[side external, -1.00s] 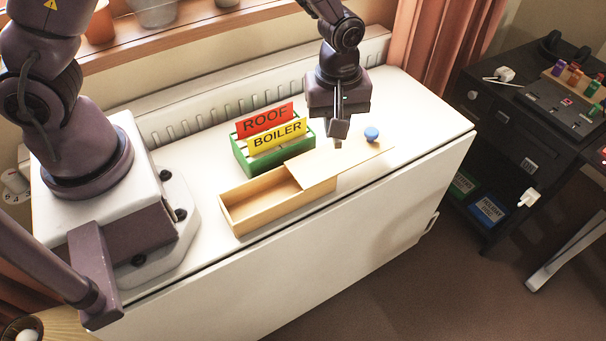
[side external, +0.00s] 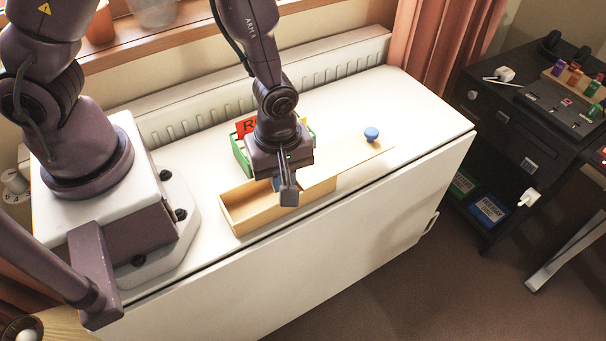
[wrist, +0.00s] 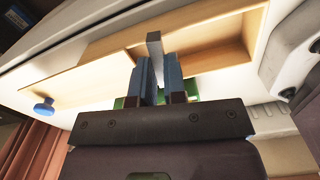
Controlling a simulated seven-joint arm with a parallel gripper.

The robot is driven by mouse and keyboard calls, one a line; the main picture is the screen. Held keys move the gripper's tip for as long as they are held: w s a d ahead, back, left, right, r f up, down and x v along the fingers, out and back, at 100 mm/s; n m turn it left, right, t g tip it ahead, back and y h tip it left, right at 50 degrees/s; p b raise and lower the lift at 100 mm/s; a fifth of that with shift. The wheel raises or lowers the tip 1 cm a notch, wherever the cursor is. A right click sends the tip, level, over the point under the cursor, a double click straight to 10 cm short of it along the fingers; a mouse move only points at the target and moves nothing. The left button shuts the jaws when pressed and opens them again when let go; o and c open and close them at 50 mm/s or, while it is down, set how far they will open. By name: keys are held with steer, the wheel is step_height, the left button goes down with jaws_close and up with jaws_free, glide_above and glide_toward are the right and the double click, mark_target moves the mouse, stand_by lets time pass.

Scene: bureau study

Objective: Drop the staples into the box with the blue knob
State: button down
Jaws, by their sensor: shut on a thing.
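The staples (wrist: 154,43) show in the wrist view as a grey strip standing out between my fingertips. My gripper (wrist: 160,82) is shut on them; it also shows in the side view (side external: 284,184), above the open part of the wooden box (side external: 262,222). The strip appears over the box's opening in both views, though its exact height is unclear. The box's flat lid (side external: 350,154) is slid to the right, with the blue knob (side external: 372,134) at its far end. The lid (wrist: 90,78) and knob (wrist: 44,106) lie left in the wrist view. My gripper hides part of the box.
A green card holder (side external: 239,158) with a red card (side external: 245,126) stands behind the box, partly hidden by my gripper. A radiator (side external: 205,113) runs along the back. The white top right of the lid (side external: 425,115) is clear.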

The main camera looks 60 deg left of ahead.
steer(key=shift+f, duration=0.45)
steer(key=c, duration=1.1)
jaws_free()
step_height(320, 180, up, 13)
